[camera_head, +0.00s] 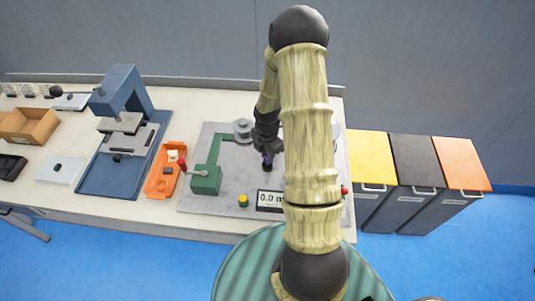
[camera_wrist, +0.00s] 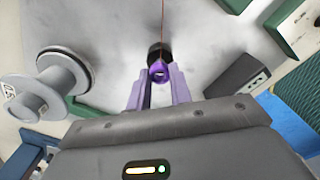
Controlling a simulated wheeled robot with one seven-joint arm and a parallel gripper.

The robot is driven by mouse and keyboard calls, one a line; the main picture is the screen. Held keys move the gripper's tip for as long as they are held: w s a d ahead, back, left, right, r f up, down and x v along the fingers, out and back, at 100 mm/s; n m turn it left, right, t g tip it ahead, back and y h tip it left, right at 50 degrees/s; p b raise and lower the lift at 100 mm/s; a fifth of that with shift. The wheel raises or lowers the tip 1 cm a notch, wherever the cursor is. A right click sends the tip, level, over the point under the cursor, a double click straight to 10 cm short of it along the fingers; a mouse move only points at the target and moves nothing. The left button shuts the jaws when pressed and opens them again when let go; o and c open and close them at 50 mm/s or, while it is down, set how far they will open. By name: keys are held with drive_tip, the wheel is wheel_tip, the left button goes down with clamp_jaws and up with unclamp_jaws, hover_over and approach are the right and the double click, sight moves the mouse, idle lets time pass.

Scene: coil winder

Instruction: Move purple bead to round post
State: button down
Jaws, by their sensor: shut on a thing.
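The purple bead (camera_wrist: 157,73) sits between the fingertips of my gripper (camera_wrist: 159,84) in the wrist view. The gripper is shut on it. A thin reddish wire (camera_wrist: 162,25) runs from the bead toward the top of the picture. A short dark round post-like piece (camera_wrist: 160,50) shows just beyond the bead; I cannot tell whether they touch. In the head view my gripper (camera_head: 268,154) points down over the grey plate (camera_head: 222,203), with a small purple spot at its tip. My arm hides part of the plate's right side.
A grey spool (camera_wrist: 63,75) stands left in the wrist view. A green bracket (camera_head: 207,180), an orange tray (camera_head: 160,183) and a display (camera_head: 269,200) are near in the head view. A blue press (camera_head: 123,135) stands farther left. Bins stand right of the table.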

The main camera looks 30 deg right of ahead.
drive_tip(key=shift+f+b, duration=0.65)
drive_tip(key=shift+f, duration=0.45)
drive_tip(key=c, duration=1.2)
unclamp_jaws()
drive_tip(key=shift+r, duration=0.15)
wheel_tip(320, 180, up, 17)
drive_tip(key=shift+r, duration=0.1)
